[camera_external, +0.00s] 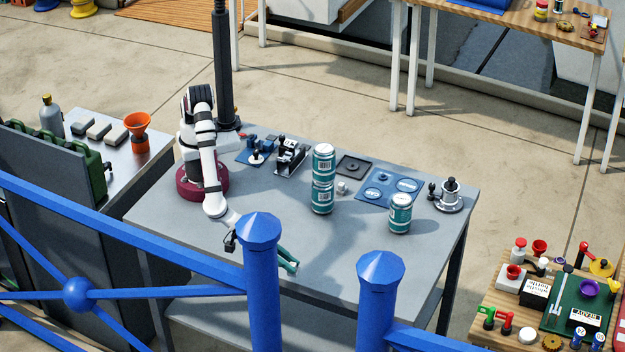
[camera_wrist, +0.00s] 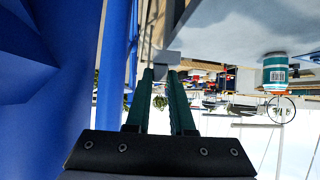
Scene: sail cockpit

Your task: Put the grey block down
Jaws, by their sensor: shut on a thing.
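My gripper (camera_external: 289,262) is low over the front part of the grey table, partly behind a blue railing post. Its green fingers point to the right. In the wrist view my gripper (camera_wrist: 160,73) is shut, with the grey block (camera_wrist: 167,57) at its fingertips. I cannot make out the held block in the external view. The wrist view is upside down. I cannot tell whether the block touches the tabletop.
Two stacked teal cans (camera_external: 323,180) and a single can (camera_external: 400,214) stand on the table (camera_external: 330,266). A small grey cube (camera_external: 342,187) lies by the stack. Blue railing posts (camera_external: 260,285) stand in front. The tabletop's front middle is clear.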

